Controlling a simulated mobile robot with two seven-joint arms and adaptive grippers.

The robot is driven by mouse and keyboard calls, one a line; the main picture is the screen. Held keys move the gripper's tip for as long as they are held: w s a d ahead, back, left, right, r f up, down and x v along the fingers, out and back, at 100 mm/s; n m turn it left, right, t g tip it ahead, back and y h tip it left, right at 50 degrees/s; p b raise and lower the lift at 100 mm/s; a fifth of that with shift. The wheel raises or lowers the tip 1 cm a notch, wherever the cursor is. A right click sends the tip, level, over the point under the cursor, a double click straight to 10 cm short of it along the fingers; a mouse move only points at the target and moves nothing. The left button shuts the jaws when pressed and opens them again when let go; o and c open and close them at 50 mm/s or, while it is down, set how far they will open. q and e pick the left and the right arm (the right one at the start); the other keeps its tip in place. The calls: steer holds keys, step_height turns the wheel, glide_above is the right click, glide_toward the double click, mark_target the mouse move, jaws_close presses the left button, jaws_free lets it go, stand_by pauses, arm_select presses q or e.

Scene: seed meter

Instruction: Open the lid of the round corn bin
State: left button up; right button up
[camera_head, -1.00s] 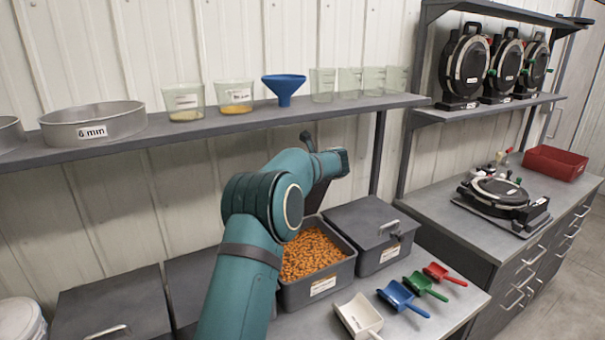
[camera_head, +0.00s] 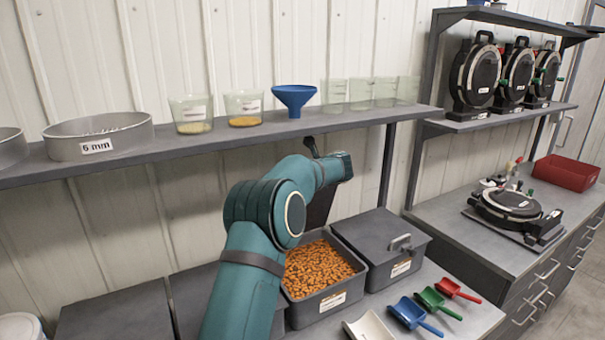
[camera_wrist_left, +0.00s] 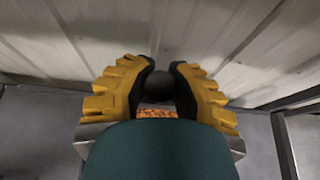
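An open grey bin (camera_head: 318,305) full of orange corn (camera_head: 312,266) stands on the bench in the head view. A dark panel (camera_head: 320,208), apparently its raised lid, stands steeply tilted behind my forearm, mostly hidden. My left arm reaches over the bin, and its fingers do not show there. In the left wrist view my left gripper (camera_wrist_left: 160,68) has yellow fingers with black pads, slightly apart. A dark round knob (camera_wrist_left: 158,88) sits between them; whether they press on it is unclear. Corn also shows below it (camera_wrist_left: 156,113). My right gripper is not in view.
A closed grey bin (camera_head: 380,247) stands to the right and others to the left. Scoops, including a blue one (camera_head: 410,313), lie in front. A shelf (camera_head: 250,135) with beakers and a blue funnel (camera_head: 293,98) runs above my arm.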

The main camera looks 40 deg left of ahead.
arm_select(q)
steer(key=o, duration=0.5)
steer(key=shift+d+r, duration=0.1)
steer(key=shift+r, duration=0.3)
steer(key=shift+o, duration=0.6)
steer(key=shift+d, duration=0.15)
steer(key=shift+f, duration=0.2)
steer(key=s+d, duration=0.5)
steer(key=d, duration=0.7)
steer(key=shift+r, duration=0.35)
steer(key=shift+s+f, duration=0.1)
